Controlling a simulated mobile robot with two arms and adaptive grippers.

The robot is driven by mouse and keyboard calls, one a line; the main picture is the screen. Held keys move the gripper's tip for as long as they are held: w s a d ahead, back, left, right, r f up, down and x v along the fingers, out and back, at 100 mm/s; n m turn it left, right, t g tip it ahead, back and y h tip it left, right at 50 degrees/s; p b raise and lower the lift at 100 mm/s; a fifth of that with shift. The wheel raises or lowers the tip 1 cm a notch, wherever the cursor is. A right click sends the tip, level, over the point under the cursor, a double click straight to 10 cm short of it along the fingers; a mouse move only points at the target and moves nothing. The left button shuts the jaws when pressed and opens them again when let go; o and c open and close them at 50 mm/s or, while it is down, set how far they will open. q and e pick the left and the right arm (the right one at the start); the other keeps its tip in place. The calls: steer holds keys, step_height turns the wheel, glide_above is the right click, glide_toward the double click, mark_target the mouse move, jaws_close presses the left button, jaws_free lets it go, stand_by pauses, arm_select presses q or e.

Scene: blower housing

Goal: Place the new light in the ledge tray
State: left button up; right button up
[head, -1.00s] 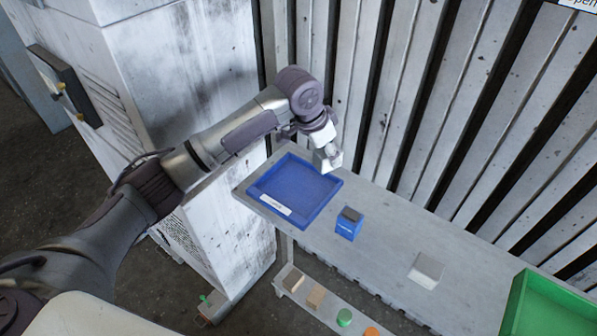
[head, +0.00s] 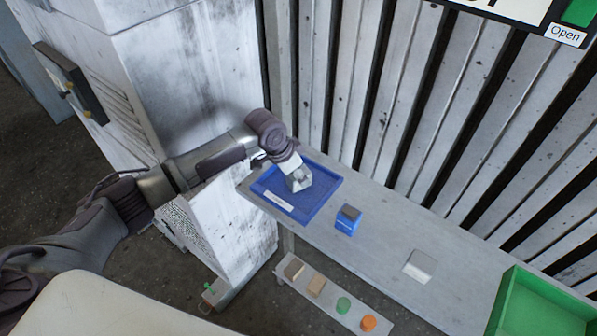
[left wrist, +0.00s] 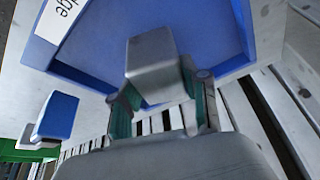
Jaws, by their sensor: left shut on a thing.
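The ledge tray is a shallow blue tray (head: 308,208) at the left end of the grey shelf, with a white label on its front edge; it fills the top of the left wrist view (left wrist: 105,50). My left gripper (head: 292,168) is over the tray, pointing down. It is shut on a grey block-shaped piece, the light (head: 300,183), which also shows between the fingers in the left wrist view (left wrist: 152,66). The light is within the tray's outline; I cannot tell whether it touches the tray floor. My right gripper is not in view.
A blue block with a dark top (head: 348,219) stands just right of the tray. A grey-white block (head: 419,266) and a green bin (head: 540,305) are farther right. A lower shelf (head: 327,300) holds several small pieces. A ribbed wall stands behind.

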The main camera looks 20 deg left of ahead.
arm_select(q)
steer(key=o, duration=1.1)
steer(key=shift+f, duration=0.1)
steer(key=shift+o, duration=0.5)
steer(key=b+v, duration=0.2)
steer(key=v, duration=1)
